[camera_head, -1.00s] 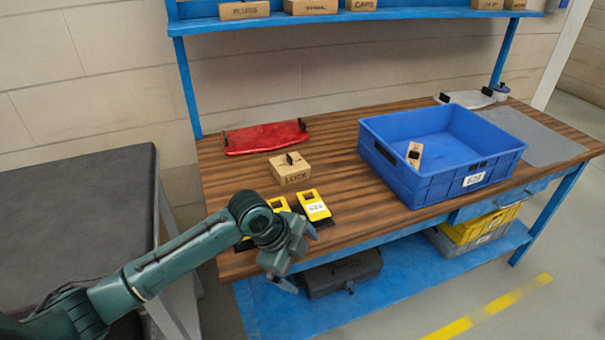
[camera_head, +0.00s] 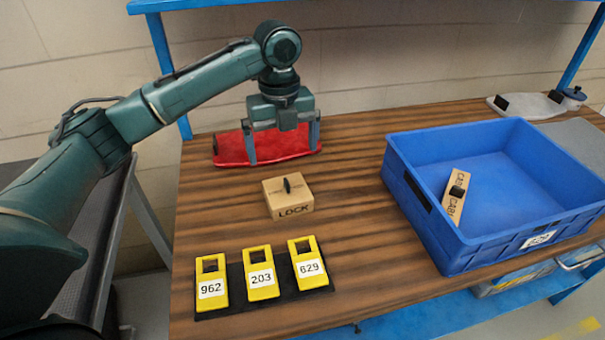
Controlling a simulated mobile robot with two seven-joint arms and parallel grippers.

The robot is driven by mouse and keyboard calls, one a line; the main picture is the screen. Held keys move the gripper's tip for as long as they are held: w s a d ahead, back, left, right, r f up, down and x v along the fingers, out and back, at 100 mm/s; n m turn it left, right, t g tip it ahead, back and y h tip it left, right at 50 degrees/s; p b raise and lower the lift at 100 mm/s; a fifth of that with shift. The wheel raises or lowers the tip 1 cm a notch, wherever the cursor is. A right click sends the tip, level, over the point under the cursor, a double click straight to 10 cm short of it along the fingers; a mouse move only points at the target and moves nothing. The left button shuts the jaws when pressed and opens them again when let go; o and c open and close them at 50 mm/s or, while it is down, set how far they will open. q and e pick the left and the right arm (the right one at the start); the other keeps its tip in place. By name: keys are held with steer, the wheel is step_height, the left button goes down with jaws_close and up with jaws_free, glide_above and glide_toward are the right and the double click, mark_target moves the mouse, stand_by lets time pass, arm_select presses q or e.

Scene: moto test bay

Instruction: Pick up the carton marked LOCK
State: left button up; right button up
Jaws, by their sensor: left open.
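The carton marked LOCK (camera_head: 289,199) is a small tan box with a dark upright tab on top. It sits on the striped wooden bench, in the middle of the picture. My left gripper (camera_head: 284,157) points down with its two fingers spread wide and nothing between them. In the picture it is just above and behind the carton, in front of the red tray, and apart from the carton. My right gripper is not in view.
A red tray (camera_head: 230,149) lies behind the carton. Yellow tags 962 (camera_head: 211,272), 203 (camera_head: 261,263) and 629 (camera_head: 309,254) lie on a black strip (camera_head: 237,295) in front. A blue crate (camera_head: 425,225) at the right holds a tan carton (camera_head: 454,205).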

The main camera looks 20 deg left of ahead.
mark_target(287, 181)
arm_select(q)
step_height(287, 181, down, 6)
steer(key=shift+w+a+f, duration=0.1)
steer(key=shift+w+a, duration=0.05)
steer(key=f, duration=0.6)
steer(key=shift+w+f+b, duration=0.2)
steer(key=shift+w+b, duration=0.05)
steer(key=shift+b, duration=0.15)
steer(key=shift+c, duration=0.6)
steer(key=c, duration=0.9)
